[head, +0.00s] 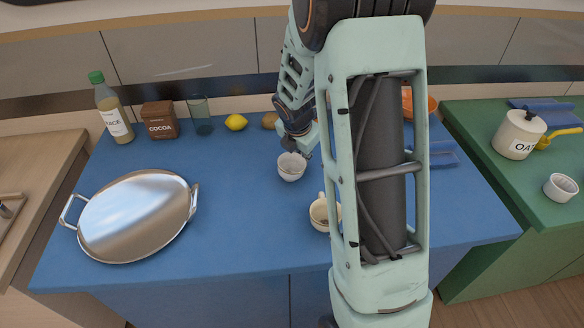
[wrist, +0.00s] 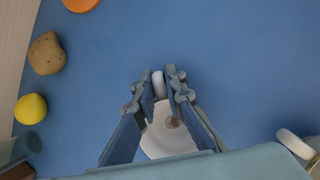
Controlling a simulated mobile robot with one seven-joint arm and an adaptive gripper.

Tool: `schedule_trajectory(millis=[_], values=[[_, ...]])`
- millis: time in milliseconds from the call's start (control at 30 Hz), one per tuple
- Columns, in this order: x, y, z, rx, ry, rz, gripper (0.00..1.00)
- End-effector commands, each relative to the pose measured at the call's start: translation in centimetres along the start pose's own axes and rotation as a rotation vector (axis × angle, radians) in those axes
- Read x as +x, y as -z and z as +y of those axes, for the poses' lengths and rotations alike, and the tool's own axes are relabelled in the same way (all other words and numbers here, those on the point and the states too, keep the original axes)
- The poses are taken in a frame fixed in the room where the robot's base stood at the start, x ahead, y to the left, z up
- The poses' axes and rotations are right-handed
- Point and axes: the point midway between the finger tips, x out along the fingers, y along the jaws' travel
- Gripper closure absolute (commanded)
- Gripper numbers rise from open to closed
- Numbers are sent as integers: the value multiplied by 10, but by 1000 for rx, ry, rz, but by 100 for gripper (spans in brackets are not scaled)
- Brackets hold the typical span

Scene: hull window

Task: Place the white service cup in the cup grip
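A white cup (head: 291,167) is at the middle of the blue counter, beside my gripper (head: 306,152). In the wrist view the white cup (wrist: 168,138) lies between and below my gripper's fingers (wrist: 160,85). The fingers are close together, one on each side of its handle, and look shut on it. I cannot tell whether the cup touches the counter. A cream cup (head: 319,213) with dark contents stands nearer, partly hidden by my arm. I cannot make out the cup grip.
A large round metal tray (head: 135,215) lies at left. A bottle (head: 112,108), cocoa box (head: 160,121), glass (head: 201,115) and lemon (head: 236,122) line the back. The green counter at right holds an oat jar (head: 519,134) and a white bowl-like cup (head: 560,187). My arm hides part of the blue counter.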

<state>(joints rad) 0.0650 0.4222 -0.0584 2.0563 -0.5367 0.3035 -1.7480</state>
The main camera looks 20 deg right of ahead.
Motion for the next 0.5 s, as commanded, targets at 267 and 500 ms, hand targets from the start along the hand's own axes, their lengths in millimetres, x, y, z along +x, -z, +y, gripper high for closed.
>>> schedule_trajectory(millis=[267, 500], values=[[0, 0, 0, 0, 0, 1, 100], [0, 0, 0, 0, -1, 0, 100]])
